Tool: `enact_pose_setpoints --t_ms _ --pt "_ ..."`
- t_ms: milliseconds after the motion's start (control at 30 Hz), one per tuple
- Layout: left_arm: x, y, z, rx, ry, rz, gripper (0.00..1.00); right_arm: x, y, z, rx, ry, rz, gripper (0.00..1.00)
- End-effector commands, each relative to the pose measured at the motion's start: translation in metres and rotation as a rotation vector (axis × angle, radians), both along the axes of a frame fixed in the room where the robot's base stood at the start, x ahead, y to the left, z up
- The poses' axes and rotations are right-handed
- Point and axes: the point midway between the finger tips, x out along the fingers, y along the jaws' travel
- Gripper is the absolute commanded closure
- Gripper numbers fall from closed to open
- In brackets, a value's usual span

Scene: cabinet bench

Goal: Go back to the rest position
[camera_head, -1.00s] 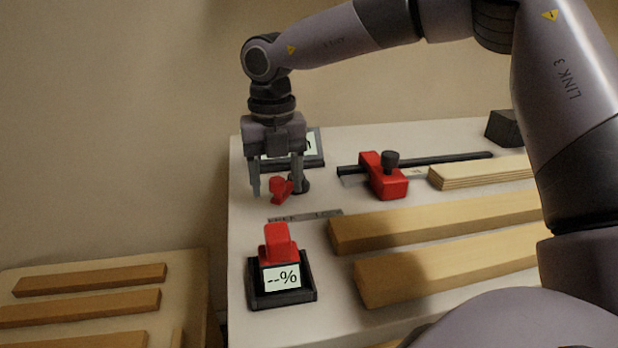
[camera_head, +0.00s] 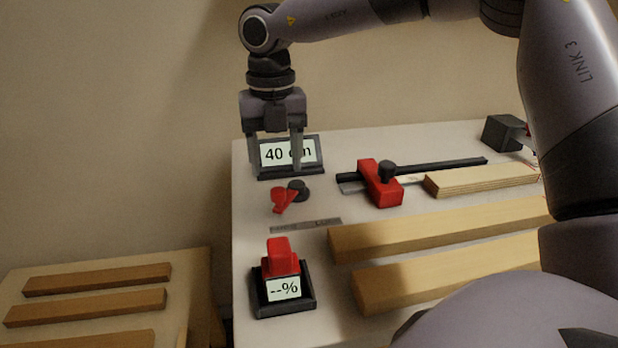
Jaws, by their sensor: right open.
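My right gripper (camera_head: 275,152) hangs from the arm that comes in from the right, above the far left part of the bench. Its two fingers point down and stand apart, with nothing between them. Below it, a small red lever with a dark round knob (camera_head: 285,199) sits on the bench, apart from the fingers. My left gripper does not show.
A "40 cm" display (camera_head: 290,155) stands behind the fingers. A red block on a black rail (camera_head: 379,184), a "--%" device with a red top (camera_head: 283,278), wooden boards (camera_head: 440,228) and a dark block (camera_head: 503,132) occupy the bench. Slats (camera_head: 95,280) lie lower left.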

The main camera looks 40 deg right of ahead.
Motion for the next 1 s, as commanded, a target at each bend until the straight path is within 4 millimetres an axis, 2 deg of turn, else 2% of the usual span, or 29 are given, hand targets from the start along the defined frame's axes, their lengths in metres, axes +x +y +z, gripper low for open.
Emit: enact_pose_setpoints --t_ms 33,233,800,900,1000 --pt "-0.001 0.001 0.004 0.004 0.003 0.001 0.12 0.0 0.0 0.01 0.001 0.0 0.0 0.4" --pt "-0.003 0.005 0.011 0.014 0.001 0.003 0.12 0.0 0.0 0.026 0.0 0.0 0.0 0.4" --pt "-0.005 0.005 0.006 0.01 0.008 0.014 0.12 0.0 0.0 0.026 0.0 0.0 0.0 0.4" --pt "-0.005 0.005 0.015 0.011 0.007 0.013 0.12 0.0 0.0 0.035 0.0 0.0 0.0 0.4" --pt "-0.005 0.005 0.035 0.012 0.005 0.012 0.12 0.0 0.0 0.055 0.0 0.0 0.0 0.4"
